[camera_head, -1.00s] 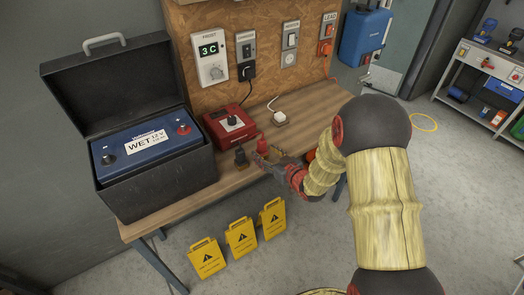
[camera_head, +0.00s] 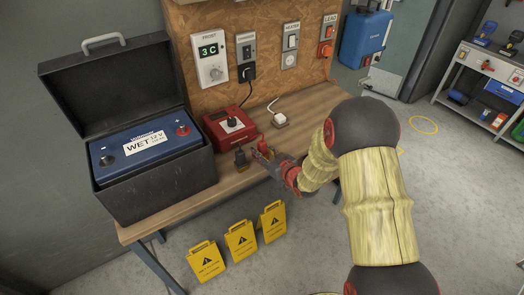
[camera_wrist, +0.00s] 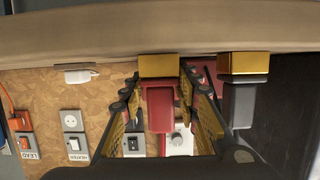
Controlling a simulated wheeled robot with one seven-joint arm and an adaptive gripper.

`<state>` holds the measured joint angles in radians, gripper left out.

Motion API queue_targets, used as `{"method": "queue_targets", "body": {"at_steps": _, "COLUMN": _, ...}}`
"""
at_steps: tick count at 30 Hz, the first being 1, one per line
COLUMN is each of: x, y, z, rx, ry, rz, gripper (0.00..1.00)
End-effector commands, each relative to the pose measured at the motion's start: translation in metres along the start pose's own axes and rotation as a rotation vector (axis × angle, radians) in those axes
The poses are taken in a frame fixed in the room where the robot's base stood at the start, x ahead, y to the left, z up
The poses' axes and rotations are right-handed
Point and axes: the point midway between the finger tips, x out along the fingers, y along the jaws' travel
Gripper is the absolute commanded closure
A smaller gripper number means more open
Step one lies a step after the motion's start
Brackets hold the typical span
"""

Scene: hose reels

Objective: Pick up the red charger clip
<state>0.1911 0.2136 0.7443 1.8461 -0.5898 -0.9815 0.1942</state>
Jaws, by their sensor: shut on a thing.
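The red charger clip (camera_head: 262,144) stands at the front of the wooden bench, right of the black clip (camera_head: 240,158). My gripper (camera_head: 266,154) comes in from the right and is shut on the red clip. In the wrist view the red clip (camera_wrist: 160,108) sits between the two fingers of my gripper (camera_wrist: 160,92), with its gold jaw end against or close to the bench surface. The black clip (camera_wrist: 240,100) shows beside it, outside the fingers. I cannot tell whether the red clip touches the bench.
The red charger box (camera_head: 230,126) stands just behind the clips. An open black case (camera_head: 160,176) with a blue battery (camera_head: 112,161) is to the left. A white plug (camera_head: 280,119) lies behind on the bench (camera_head: 205,198).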

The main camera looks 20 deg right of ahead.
Motion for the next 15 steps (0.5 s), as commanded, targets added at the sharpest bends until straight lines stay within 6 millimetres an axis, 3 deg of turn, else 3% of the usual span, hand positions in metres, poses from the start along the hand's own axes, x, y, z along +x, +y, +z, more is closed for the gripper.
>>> {"method": "queue_targets", "body": {"at_steps": 10, "x": 0.0000, "y": 0.0000, "z": 0.0001, "rx": 0.000, "ry": 0.000, "rz": 0.000, "gripper": 0.96}}
{"method": "queue_targets", "body": {"at_steps": 15, "x": 0.0000, "y": 0.0001, "z": -0.0004, "rx": 0.000, "ry": 0.001, "rz": 0.000, "gripper": 0.97}}
